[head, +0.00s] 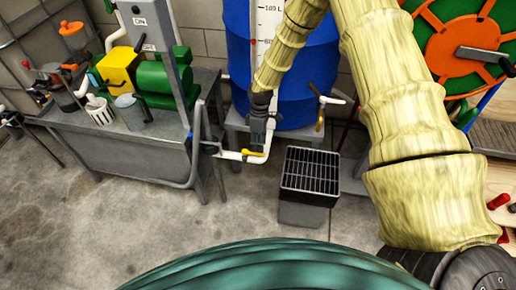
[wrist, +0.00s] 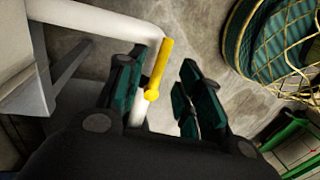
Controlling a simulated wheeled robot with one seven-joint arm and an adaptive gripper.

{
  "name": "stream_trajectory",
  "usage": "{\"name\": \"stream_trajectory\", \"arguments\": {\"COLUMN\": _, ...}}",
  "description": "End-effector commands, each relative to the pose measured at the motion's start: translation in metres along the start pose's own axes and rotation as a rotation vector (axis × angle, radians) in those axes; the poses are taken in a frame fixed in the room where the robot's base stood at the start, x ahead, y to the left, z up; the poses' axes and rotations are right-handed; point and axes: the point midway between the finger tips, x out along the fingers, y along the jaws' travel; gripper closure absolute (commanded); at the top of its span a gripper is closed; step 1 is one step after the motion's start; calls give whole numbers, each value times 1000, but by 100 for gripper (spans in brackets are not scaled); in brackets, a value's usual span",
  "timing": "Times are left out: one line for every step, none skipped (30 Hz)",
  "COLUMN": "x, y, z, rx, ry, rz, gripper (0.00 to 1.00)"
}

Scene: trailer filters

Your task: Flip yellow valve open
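The yellow valve handle (wrist: 160,68) is a flat lever with a round hub, set on a white pipe (wrist: 95,17). In the wrist view it stands between the two dark green fingers of my gripper (wrist: 158,92), close to the left finger; I cannot tell whether they touch. The right finger is clearly apart from it. In the head view my gripper (head: 262,132) points down just above the valve handle (head: 254,154), which lies along the white pipe (head: 231,155) near the floor. The fingers partly hide the valve area there.
A blue barrel (head: 236,60) stands behind the valve. A black floor grate (head: 311,172) is to the right, and a grey metal bench (head: 95,150) with a green and yellow pump (head: 160,78) is to the left. Open concrete floor lies in front.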

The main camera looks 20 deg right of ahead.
Motion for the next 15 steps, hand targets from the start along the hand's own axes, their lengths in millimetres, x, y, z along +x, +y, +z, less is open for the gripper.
{"name": "stream_trajectory", "arguments": {"x": -11, "y": 1, "z": 0, "rx": 0, "ry": 2, "rz": 2, "gripper": 64}}
{"name": "stream_trajectory", "arguments": {"x": -16, "y": 1, "z": 0, "rx": 0, "ry": 2, "rz": 2, "gripper": 64}}
{"name": "stream_trajectory", "arguments": {"x": -24, "y": 1, "z": 0, "rx": 0, "ry": 2, "rz": 2, "gripper": 64}}
{"name": "stream_trajectory", "arguments": {"x": -29, "y": 1, "z": 0, "rx": 1, "ry": 2, "rz": 2, "gripper": 64}}
{"name": "stream_trajectory", "arguments": {"x": -35, "y": 1, "z": 0, "rx": 1, "ry": 2, "rz": 2, "gripper": 64}}
{"name": "stream_trajectory", "arguments": {"x": -42, "y": 1, "z": 0, "rx": 1, "ry": 2, "rz": 3, "gripper": 64}}
{"name": "stream_trajectory", "arguments": {"x": -47, "y": 1, "z": 0, "rx": 1, "ry": 2, "rz": 2, "gripper": 64}}
{"name": "stream_trajectory", "arguments": {"x": -51, "y": 1, "z": 0, "rx": 1, "ry": 2, "rz": 2, "gripper": 64}}
{"name": "stream_trajectory", "arguments": {"x": -57, "y": 1, "z": 0, "rx": 0, "ry": 2, "rz": 2, "gripper": 64}}
{"name": "stream_trajectory", "arguments": {"x": -62, "y": 1, "z": 0, "rx": 0, "ry": 2, "rz": 2, "gripper": 64}}
{"name": "stream_trajectory", "arguments": {"x": -65, "y": 1, "z": 0, "rx": 0, "ry": 2, "rz": 2, "gripper": 64}}
{"name": "stream_trajectory", "arguments": {"x": -70, "y": 1, "z": 0, "rx": 0, "ry": 1, "rz": 1, "gripper": 64}}
{"name": "stream_trajectory", "arguments": {"x": -72, "y": 1, "z": 0, "rx": 0, "ry": 1, "rz": 0, "gripper": 64}}
{"name": "stream_trajectory", "arguments": {"x": -75, "y": 1, "z": 0, "rx": 0, "ry": 1, "rz": 1, "gripper": 64}}
{"name": "stream_trajectory", "arguments": {"x": -78, "y": 1, "z": 0, "rx": 0, "ry": 1, "rz": 1, "gripper": 64}}
